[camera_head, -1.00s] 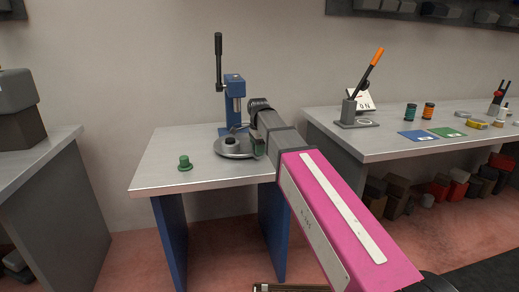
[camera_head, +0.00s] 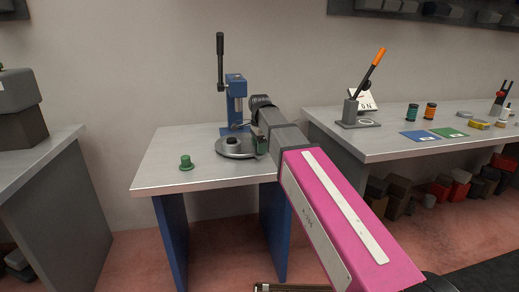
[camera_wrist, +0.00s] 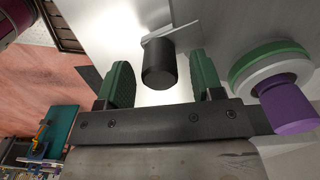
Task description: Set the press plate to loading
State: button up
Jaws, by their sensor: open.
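The press (camera_head: 236,95) is blue with a tall black lever (camera_head: 220,60) and stands at the back of a grey table. Its round grey plate (camera_head: 230,154) carries a dark cylinder. My gripper (camera_head: 259,142) is at the plate's right side, mostly hidden by my arm in the head view. In the wrist view my gripper (camera_wrist: 160,76) is open, with green pads either side of a black cylindrical knob (camera_wrist: 158,64) on a flat grey bar (camera_wrist: 172,29). Gaps show between the knob and both pads.
A purple piece (camera_wrist: 288,108) on a white and green disc is right of my gripper in the wrist view. A green button (camera_head: 186,162) stands at the table's front left. The right bench (camera_head: 385,150) holds an orange-handled lever (camera_head: 366,75), spools and coloured cards.

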notch_tip(320, 180, up, 10)
jog(key=shift+f, duration=0.25)
dwell(0.4)
